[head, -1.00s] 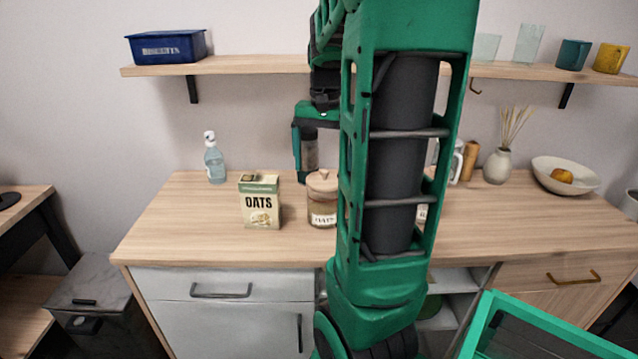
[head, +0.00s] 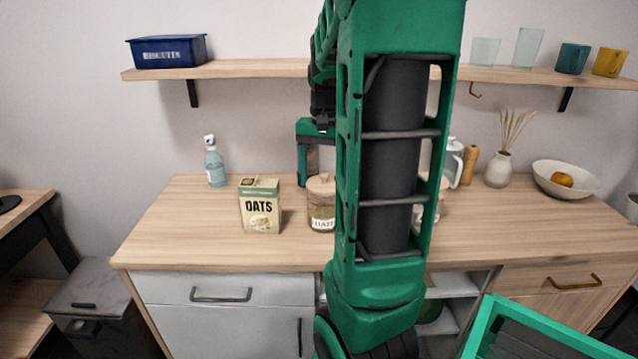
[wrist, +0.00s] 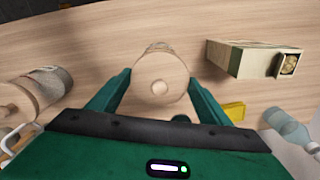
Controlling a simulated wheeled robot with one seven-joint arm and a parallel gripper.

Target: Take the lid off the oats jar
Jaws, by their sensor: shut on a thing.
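A glass jar with a pale wooden lid stands on the counter, and the head view shows its body (head: 321,218) and lid (head: 320,184). Its front label is too blurred to read surely. In the wrist view the round lid (wrist: 161,72) with its central knob lies between my fingers. My gripper (wrist: 158,88) is shut on the lid, one finger on each side. In the head view my gripper (head: 309,165) is at the lid, partly hidden by my arm. The lid appears seated on the jar; a small gap could not be told.
An oats box (head: 261,206) stands close left of the jar, with a soap bottle (head: 214,165) behind it. Another jar (wrist: 50,88) is on the other side, mostly behind my arm in the head view. A yellow item (wrist: 235,111) lies nearby. The counter front (head: 230,255) is clear.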

